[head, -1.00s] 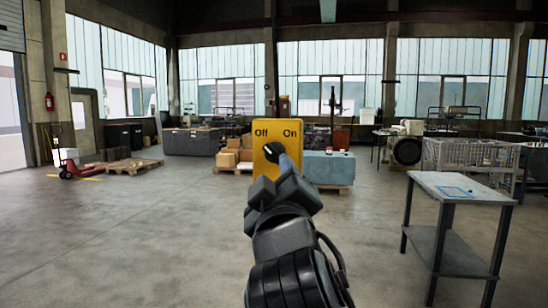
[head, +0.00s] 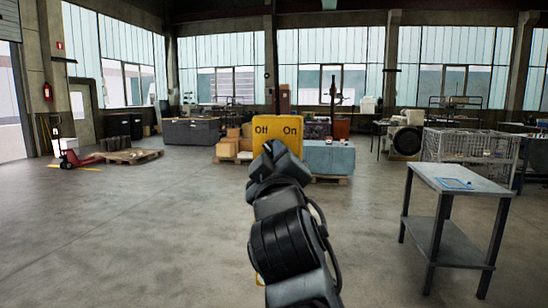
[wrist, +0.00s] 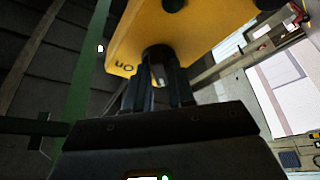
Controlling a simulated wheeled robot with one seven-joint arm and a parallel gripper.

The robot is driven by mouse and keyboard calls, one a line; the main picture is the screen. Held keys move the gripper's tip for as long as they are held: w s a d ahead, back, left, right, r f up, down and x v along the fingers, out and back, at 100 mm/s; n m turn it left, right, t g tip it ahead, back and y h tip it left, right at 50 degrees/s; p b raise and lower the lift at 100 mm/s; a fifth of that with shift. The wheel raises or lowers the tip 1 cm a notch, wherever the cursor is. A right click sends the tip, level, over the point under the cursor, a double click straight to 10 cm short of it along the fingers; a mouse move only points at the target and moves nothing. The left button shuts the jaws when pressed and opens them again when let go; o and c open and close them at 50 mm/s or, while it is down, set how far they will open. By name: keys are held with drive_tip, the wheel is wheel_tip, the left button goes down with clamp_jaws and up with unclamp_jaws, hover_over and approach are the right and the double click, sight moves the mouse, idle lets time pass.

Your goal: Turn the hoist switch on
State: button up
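The hoist switch is a yellow box (head: 263,126) with "Off" at its upper left and "On" at its upper right, seen near the middle of the head view. My gripper (head: 272,150) is up at its front face and covers the dark knob there, so the knob's direction is hidden. In the wrist view the yellow box (wrist: 190,30) fills the top, with "On" upside down. The dark knob (wrist: 158,52) sits at the fingertips of my gripper (wrist: 160,85). The two fingers stand slightly apart, with a small light part between them. Whether they press on the knob, I cannot tell.
A grey metal table (head: 458,186) with a blue-marked sheet stands at the right. Behind it is a wire cage (head: 470,148). Boxes and a blue-grey block (head: 330,158) are farther back. A red pallet jack (head: 70,157) is at the left.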

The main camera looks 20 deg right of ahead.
clamp_jaws()
